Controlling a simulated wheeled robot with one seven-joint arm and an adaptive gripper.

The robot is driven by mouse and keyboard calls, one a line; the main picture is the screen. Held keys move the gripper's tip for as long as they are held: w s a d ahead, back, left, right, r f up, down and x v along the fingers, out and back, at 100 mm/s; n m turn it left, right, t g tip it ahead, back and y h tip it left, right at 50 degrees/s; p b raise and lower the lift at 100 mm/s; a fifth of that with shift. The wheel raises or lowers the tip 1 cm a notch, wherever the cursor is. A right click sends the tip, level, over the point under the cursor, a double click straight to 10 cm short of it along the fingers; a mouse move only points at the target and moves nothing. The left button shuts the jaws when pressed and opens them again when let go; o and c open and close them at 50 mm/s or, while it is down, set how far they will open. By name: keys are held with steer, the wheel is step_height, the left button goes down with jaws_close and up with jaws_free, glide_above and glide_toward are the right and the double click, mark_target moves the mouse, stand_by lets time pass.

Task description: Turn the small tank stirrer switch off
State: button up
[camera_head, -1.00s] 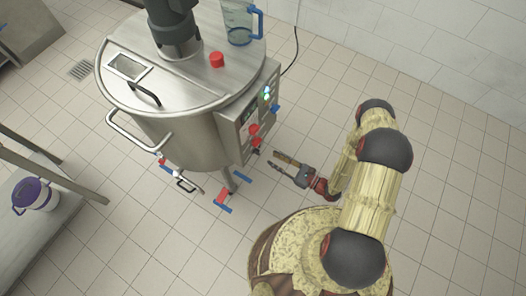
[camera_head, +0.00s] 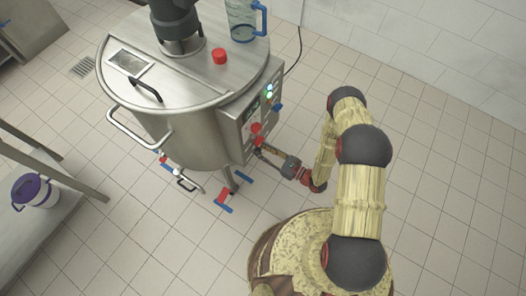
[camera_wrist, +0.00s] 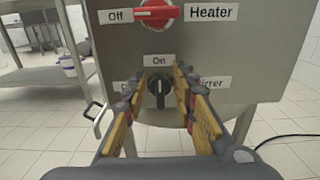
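The black stirrer switch (camera_wrist: 159,91) is on the grey control panel in the wrist view. Its handle looks upright, toward the "On" label above it. The labels on its left and right are partly hidden by my fingers. My gripper (camera_wrist: 159,78) is open, with one yellow-padded finger on each side of the switch; I cannot tell whether they touch it. In the head view my gripper (camera_head: 264,150) is at the lower part of the control box (camera_head: 245,113) on the steel tank (camera_head: 190,134), and hides the stirrer switch there.
A red heater knob (camera_wrist: 155,14) is just above, its handle lying level. A red button (camera_head: 219,56) and a blue-handled jug (camera_head: 241,20) are on the tank lid. A bench with a purple-lidded bucket (camera_head: 36,192) stands at left. The floor to the right is clear.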

steer(key=shift+c, duration=0.6)
jaws_close()
steer(key=n, duration=0.3)
steer(key=shift+s+a+n, duration=0.2)
steer(key=shift+s+n, duration=0.05)
steer(key=shift+n, duration=0.15)
steer(key=n, duration=0.3)
steer(key=shift+s+a+f+n, duration=0.15)
steer(key=shift+s+f+n, duration=0.05)
steer(key=shift+n, duration=0.1)
steer(key=n, duration=0.3)
steer(key=n+b, duration=0.1)
steer(key=n, duration=0.1)
steer(key=shift+s+a+f+n, duration=0.2)
steer(key=shift+f+n, duration=0.1)
steer(key=shift+f, duration=0.1)
steer(key=shift+s+f+n+b, duration=0.1)
steer(key=shift+f+n+b, duration=0.1)
steer(key=shift+n, duration=1.05)
steer(key=shift+f+n+b, duration=0.1)
steer(key=shift+f+n, duration=0.05)
steer(key=shift+n, duration=1.1)
